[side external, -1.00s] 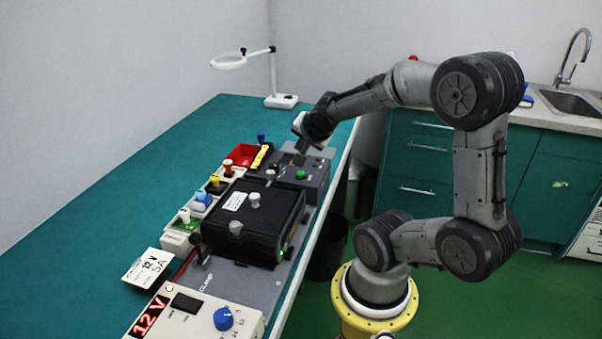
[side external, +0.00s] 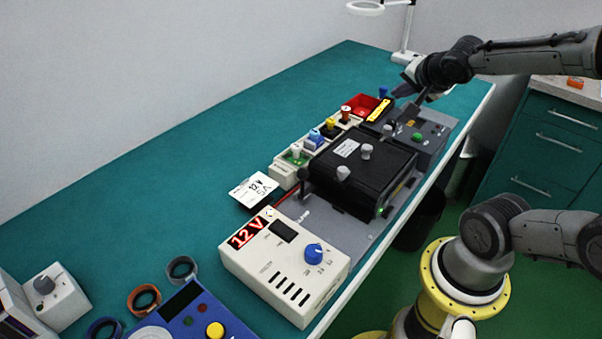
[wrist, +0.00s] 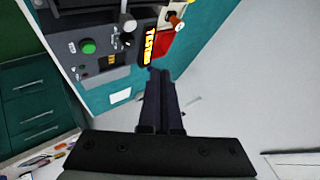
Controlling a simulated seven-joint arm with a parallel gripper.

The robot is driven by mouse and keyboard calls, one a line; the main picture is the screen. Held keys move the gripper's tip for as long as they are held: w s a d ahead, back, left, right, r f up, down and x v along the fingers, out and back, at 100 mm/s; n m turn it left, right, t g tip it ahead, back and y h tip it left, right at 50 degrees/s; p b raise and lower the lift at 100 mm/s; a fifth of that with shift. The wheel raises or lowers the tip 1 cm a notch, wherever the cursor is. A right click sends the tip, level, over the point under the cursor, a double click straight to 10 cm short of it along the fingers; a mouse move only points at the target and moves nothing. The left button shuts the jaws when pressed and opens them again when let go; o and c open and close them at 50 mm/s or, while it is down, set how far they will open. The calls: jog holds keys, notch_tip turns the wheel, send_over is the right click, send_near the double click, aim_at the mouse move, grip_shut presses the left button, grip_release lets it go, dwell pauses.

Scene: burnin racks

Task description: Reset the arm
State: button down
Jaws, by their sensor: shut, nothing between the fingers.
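My gripper (side external: 408,104) hangs above the far end of the bench, over the dark grey control box (side external: 432,140) with a green button. Its fingers are together, with nothing between them. In the wrist view the dark fingers (wrist: 158,78) point away from the camera, close to the yellow "TESTED" label (wrist: 149,46) and the control box (wrist: 100,90). I cannot tell the exact height of the fingertips above the box.
A black unit (side external: 362,168) with grey knobs and a lit green light sits on a grey plate. A red bin (side external: 362,105), coloured plugs, a "12 V 5A" card (side external: 253,191) and a cream power supply (side external: 285,265) reading 12 V line the bench.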

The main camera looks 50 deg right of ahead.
jog(key=s+a+r+n+y, duration=0.2)
jog(key=a+n, duration=0.2)
jog(key=a, duration=0.2)
jog(key=s+a+r+n+y, duration=0.2)
jog(key=a+n, duration=0.2)
jog(key=a, duration=0.3)
jog(key=s+a+f+n+g+y, duration=0.2)
jog(key=s+a+f+n, duration=0.1)
jog(key=s+a+n, duration=0.2)
jog(key=s+n, duration=0.2)
jog(key=n, duration=0.2)
jog(key=shift+s+a+f, duration=0.15)
jog(key=shift+s+f, duration=0.05)
jog(key=shift+f, duration=0.1)
dwell(5.5)
